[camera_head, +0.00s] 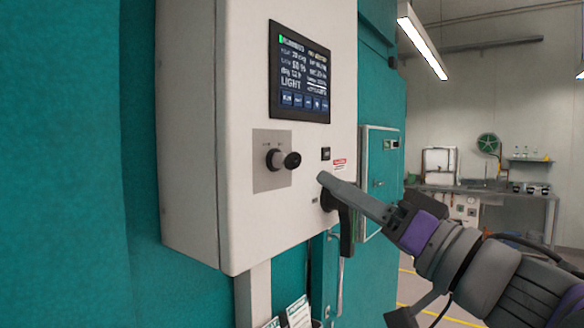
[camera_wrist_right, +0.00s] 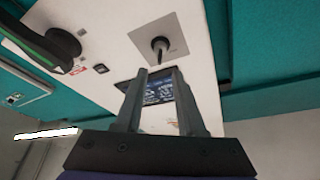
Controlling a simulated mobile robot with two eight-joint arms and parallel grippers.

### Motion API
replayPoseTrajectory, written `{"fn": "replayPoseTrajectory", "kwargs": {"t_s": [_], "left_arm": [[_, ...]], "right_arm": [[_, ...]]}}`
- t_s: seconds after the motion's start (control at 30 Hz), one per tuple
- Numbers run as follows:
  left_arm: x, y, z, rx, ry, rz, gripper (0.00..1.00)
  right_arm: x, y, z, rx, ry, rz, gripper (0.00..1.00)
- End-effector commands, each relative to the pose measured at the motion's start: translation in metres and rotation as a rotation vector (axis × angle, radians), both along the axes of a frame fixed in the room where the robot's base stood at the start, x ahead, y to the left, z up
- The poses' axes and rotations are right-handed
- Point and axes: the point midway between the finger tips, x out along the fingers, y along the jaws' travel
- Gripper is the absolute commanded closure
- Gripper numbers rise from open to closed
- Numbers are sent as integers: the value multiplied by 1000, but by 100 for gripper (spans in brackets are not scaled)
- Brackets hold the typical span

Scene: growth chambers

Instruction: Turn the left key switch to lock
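The key switch (camera_head: 277,159) is a round knob with a dark key head sticking out, on a square grey plate (camera_head: 265,180) of the white control box. In the right wrist view the key switch (camera_wrist_right: 160,44) lies just beyond the fingertips, roughly centred between them. My right gripper (camera_head: 322,179) comes in from the right, its fingertips to the right of and a little below the key, apart from it. The wrist view shows its two fingers (camera_wrist_right: 159,72) spread with nothing between them. The labels around the switch are too small to read. My left gripper is not in view.
A lit display (camera_head: 300,77) sits above the switch on the white box (camera_head: 190,130). A black handle (camera_head: 345,228) is partly behind my right fingers. A small black button (camera_head: 326,153) is right of the switch. A workbench (camera_head: 490,193) stands far back right.

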Motion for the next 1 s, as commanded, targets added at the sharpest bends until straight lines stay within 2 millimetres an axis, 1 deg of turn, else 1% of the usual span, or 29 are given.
{"fn": "replayPoseTrajectory", "kwargs": {"t_s": [0.3,0.5,0.7,0.97,1.0], "left_arm": [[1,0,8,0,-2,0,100],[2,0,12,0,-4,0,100],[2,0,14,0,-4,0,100],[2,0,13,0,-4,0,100],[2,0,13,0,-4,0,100]], "right_arm": [[40,37,20,2,0,2,62],[61,56,30,1,-1,-1,62],[70,63,33,1,-1,-2,62],[70,64,33,0,-1,-3,62],[70,63,33,0,-1,-4,69]]}}
